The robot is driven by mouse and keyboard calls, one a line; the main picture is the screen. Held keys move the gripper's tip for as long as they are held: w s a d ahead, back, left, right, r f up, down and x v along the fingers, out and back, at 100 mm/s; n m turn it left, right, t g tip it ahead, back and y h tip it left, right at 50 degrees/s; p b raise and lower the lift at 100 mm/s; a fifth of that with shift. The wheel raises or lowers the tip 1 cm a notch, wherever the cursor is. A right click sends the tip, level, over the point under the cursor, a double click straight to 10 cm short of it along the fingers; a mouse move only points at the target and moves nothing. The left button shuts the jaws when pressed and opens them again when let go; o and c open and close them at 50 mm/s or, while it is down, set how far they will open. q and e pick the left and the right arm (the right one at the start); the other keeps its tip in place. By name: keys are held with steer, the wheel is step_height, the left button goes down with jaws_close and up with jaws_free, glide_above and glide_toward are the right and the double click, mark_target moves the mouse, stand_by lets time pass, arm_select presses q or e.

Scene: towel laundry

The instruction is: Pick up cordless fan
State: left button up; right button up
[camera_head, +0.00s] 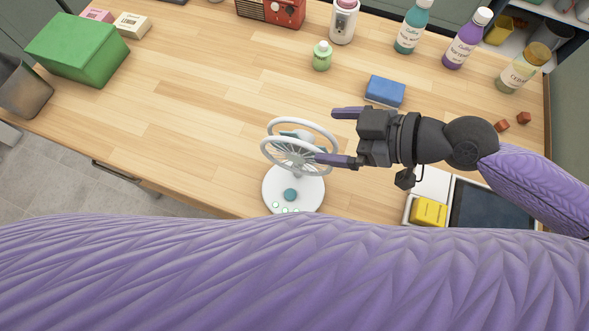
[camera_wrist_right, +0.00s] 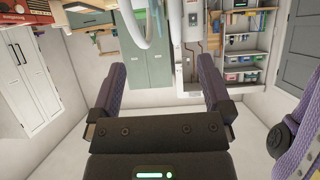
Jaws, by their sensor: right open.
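The cordless fan (camera_head: 293,188) stands upright near the table's front edge in the head view. It has a white round base with a teal knob and a white ringed cage. My right gripper (camera_head: 327,136) is open just right of the cage, its fingers pointing left. The nearer fingertip overlaps the cage's right edge in the picture; I cannot tell whether they touch. In the right wrist view, my right gripper (camera_wrist_right: 160,75) shows two spread fingers with nothing held between them. White curved parts, apparently the fan (camera_wrist_right: 143,28), show at the top. My left gripper is not in view.
A blue sponge-like block (camera_head: 385,91) lies just beyond the right gripper. A green bottle (camera_head: 322,56) stands behind, and a green box (camera_head: 78,48) sits far left. A yellow block (camera_head: 429,212) lies front right. The wooden table (camera_head: 190,100) is clear left of the fan.

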mark_target(308, 131)
steer(key=p+x, duration=0.1)
steer(key=x, duration=0.4)
steer(key=shift+w+d, duration=0.1)
jaws_close()
steer(key=shift+r, duration=0.1)
